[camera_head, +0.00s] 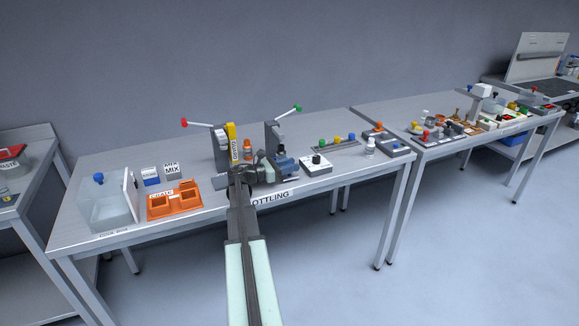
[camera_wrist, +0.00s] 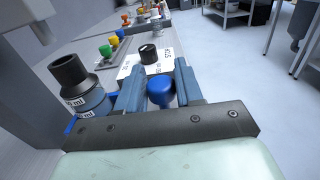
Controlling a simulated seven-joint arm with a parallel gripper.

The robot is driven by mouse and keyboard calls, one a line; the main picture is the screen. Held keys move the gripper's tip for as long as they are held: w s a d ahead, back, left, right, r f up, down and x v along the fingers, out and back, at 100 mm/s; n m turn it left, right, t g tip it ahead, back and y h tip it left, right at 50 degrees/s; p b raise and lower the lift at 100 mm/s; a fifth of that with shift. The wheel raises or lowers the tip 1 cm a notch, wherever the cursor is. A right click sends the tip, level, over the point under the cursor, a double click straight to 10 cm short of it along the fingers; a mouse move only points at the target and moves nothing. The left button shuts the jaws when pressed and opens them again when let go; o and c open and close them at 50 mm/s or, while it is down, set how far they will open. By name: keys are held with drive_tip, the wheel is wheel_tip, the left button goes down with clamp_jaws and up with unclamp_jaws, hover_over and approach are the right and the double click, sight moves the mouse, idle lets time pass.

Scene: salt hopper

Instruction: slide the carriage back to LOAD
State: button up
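A blue knob (camera_wrist: 160,93) stands between the two blue fingers of my gripper (camera_wrist: 160,82) in the wrist view. The fingers lie close on either side of it, but I cannot tell whether they press on it. In the head view my gripper (camera_head: 262,168) is at the front of the bottling station, among dark and blue parts. The carriage cannot be made out there, as my arm covers much of it. No LOAD mark can be read. A blue container with a dark top (camera_wrist: 82,90) and "ml" labels stands left of the fingers.
A white block with a black knob (camera_head: 316,162) stands right of the station. Coloured knobs (camera_head: 337,141) and a white bottle (camera_head: 370,147) lie beyond it. An orange crate (camera_head: 174,205) is to the left. Levers with red (camera_head: 184,122) and green (camera_head: 298,108) balls rise behind.

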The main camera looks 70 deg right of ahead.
clamp_jaws()
drive_tip(key=shift+w+a, duration=0.1)
drive_tip(key=v, duration=1)
drive_tip(key=shift+w+a, duration=0.25)
drive_tip(key=shift+w, duration=0.05)
drive_tip(key=shift+o, duration=2.3)
unclamp_jaws()
drive_tip(key=shift+r, duration=0.1)
